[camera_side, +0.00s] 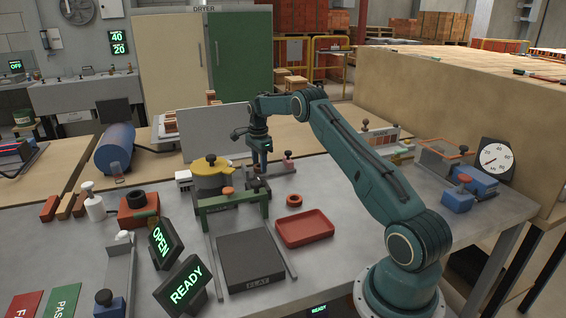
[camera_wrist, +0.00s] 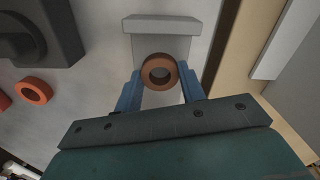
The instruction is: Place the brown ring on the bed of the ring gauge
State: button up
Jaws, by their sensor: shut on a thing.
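The brown ring (camera_wrist: 160,72) is between the two blue fingers of my gripper (camera_wrist: 161,90) in the wrist view, with its hole facing the camera. My gripper is shut on it. Behind the ring is a light grey block with a raised bar (camera_wrist: 160,24), which looks like the bed of the ring gauge. I cannot tell whether the ring touches it. In the side view my gripper (camera_side: 262,172) points down behind the green frame, and the held ring is too small to make out there.
An orange-red ring (camera_side: 294,201) lies on the table near a red tray (camera_side: 305,228). A yellow-lidded pot (camera_side: 211,182) stands just left of my gripper. The green frame (camera_side: 233,203) with a dark plate (camera_side: 250,262) is in front. A small red-knobbed device (camera_side: 287,163) stands to the right.

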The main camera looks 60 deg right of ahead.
jog(key=shift+f, duration=0.15)
jog(key=o, duration=0.9)
jog(key=shift+o, duration=0.2)
notch_tip(320, 180, up, 12)
dwell(0.4)
jog(key=shift+r, duration=0.2)
